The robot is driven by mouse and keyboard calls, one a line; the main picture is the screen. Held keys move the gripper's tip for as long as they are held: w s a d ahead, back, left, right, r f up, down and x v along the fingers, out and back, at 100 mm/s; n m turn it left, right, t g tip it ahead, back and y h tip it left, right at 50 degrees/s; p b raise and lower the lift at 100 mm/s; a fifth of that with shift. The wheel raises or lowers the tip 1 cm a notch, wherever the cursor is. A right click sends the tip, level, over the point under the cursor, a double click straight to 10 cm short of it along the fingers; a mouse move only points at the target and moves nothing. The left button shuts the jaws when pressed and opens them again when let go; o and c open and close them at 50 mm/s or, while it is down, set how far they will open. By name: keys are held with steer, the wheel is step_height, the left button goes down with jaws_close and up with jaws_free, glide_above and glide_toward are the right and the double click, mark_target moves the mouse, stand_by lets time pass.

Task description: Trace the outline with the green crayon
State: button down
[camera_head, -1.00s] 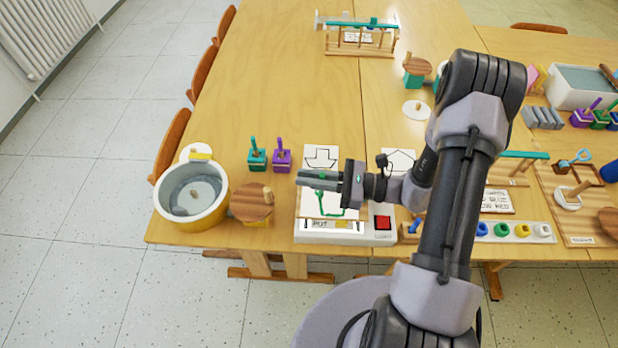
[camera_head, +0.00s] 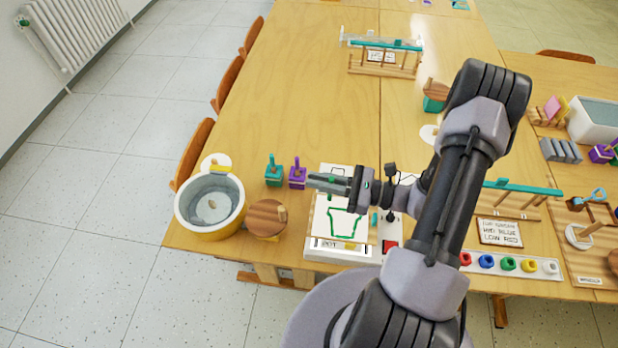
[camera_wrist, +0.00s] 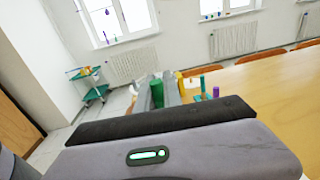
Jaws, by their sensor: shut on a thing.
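A white drawing board (camera_head: 313,244) with a wooden frame lies at the table's front edge. On its sheet is a pot-shaped outline (camera_head: 346,237) in green, with a word label below that seems to read "POT". The upper part of the shape is partly hidden by my gripper. My gripper (camera_head: 318,183) is over the top of the board, jaws pointing left, shut on the green crayon. The crayon shows in the wrist view (camera_wrist: 157,93) as a green upright stub; I cannot tell whether its tip touches the paper.
A teal block (camera_head: 274,176) and a purple block (camera_head: 298,178) with upright handles stand just left of my jaws. A red button (camera_head: 389,246) is at the board's right.

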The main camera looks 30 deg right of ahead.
steer(key=shift+f+b, duration=0.95)
steer(key=shift+f, duration=0.85)
steer(key=shift+f+b, duration=1.3)
steer(key=shift+f, duration=0.2)
step_height(320, 180, up, 4)
steer(key=p, duration=0.3)
steer(key=shift+s, duration=0.1)
